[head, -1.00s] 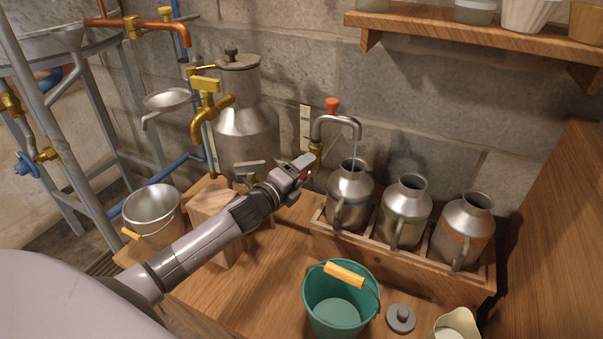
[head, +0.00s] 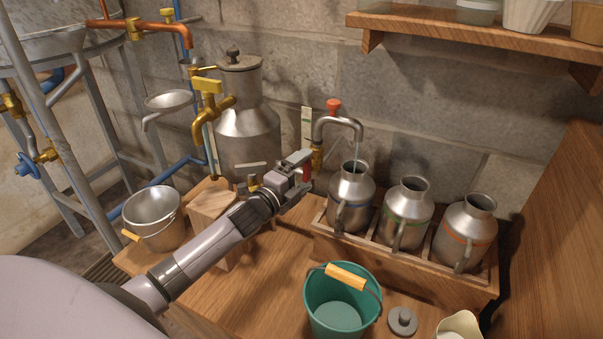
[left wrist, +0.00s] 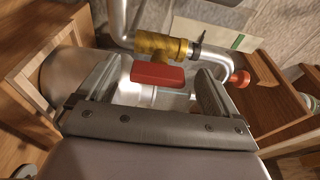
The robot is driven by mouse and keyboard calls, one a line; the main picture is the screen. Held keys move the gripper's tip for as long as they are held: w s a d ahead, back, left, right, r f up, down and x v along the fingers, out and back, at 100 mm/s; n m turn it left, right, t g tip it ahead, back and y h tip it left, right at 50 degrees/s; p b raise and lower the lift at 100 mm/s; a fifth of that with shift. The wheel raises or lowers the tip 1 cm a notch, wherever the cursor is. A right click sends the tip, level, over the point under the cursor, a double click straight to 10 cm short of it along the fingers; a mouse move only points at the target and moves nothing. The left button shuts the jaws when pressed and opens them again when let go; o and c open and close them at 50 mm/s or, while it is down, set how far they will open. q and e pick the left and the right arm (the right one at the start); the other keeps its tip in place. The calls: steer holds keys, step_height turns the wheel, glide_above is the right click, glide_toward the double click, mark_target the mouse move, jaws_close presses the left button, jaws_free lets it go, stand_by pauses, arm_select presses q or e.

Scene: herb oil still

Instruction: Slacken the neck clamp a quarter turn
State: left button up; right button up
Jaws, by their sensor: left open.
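A bent steel swan-neck spout (head: 345,121) rises from a brass valve body (head: 317,156). A red-orange knob (head: 333,105) sits on the neck; it also shows in the left wrist view (left wrist: 240,78). I cannot tell for sure which part is the neck clamp. A red lever (left wrist: 157,74) is on the brass body; in the head view it is partly hidden by my gripper. My left gripper (head: 303,165) is open at the lever. In the left wrist view its fingers stand on either side of the red lever, with gaps showing. My right gripper is out of view.
Several lidded or open steel vessels are near: three jugs (head: 408,205) in a wooden rack to the right, a large can (head: 248,125) behind my gripper. A green bucket (head: 338,310) stands in front. A wooden block (head: 210,203) is beside my arm.

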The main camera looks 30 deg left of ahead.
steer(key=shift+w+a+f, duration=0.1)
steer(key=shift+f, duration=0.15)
